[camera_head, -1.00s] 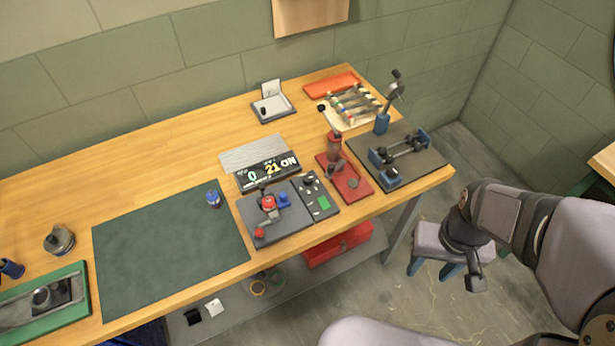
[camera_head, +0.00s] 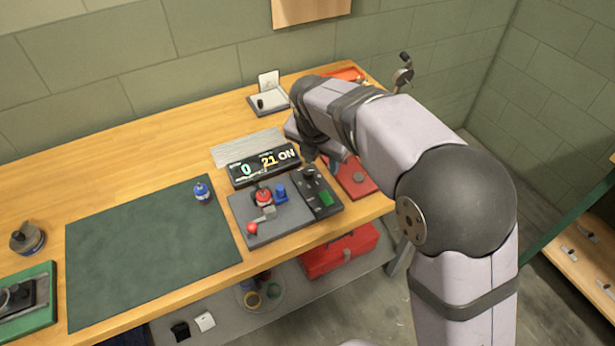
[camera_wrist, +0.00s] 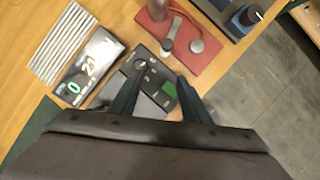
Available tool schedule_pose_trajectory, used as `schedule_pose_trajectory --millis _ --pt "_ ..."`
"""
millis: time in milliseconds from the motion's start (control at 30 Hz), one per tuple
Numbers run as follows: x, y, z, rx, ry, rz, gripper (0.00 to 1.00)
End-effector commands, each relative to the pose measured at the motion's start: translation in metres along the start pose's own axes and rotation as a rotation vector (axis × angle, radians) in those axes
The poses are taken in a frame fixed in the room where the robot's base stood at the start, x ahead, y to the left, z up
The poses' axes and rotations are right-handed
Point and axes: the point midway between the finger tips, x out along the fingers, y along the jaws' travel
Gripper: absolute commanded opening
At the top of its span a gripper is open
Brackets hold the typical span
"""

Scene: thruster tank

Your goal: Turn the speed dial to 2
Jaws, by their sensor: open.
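The dark control panel (camera_head: 322,208) stands at the right end of the grey base plate, near the table's front edge. Its dark knob (camera_head: 309,172) is at the far end and a green square (camera_head: 326,198) nearer the front. In the wrist view, the knob (camera_wrist: 141,64) with a light mark lies just beyond the left fingertip, and the green square (camera_wrist: 169,88) shows between the fingers. My gripper (camera_wrist: 160,76) is open and empty, pointing down above the panel. The display (camera_head: 263,165) reads 0, 21 and ON; the dial's scale is too small to read.
Left of the panel, the base plate (camera_head: 262,232) carries a red valve (camera_head: 263,196), a red-tipped lever and a blue knob (camera_head: 281,191). A red tray (camera_wrist: 190,45) with a tool stands close on the other side. A green mat (camera_head: 140,250) has open room.

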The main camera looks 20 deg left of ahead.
Motion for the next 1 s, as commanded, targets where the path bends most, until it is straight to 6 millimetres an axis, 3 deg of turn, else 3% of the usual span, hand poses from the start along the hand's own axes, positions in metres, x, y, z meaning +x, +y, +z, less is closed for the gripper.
schedule_pose_trajectory --millis 100,233,533,1000 --pt "0.007 0.026 -0.007 -0.169 -0.020 0.018 0.43" --pt "0.007 0.038 -0.009 -0.262 -0.033 0.026 0.43" --pt "0.013 0.040 -0.009 -0.280 -0.034 0.025 0.43" --pt "0.068 0.041 -0.008 -0.278 -0.033 0.025 0.43"
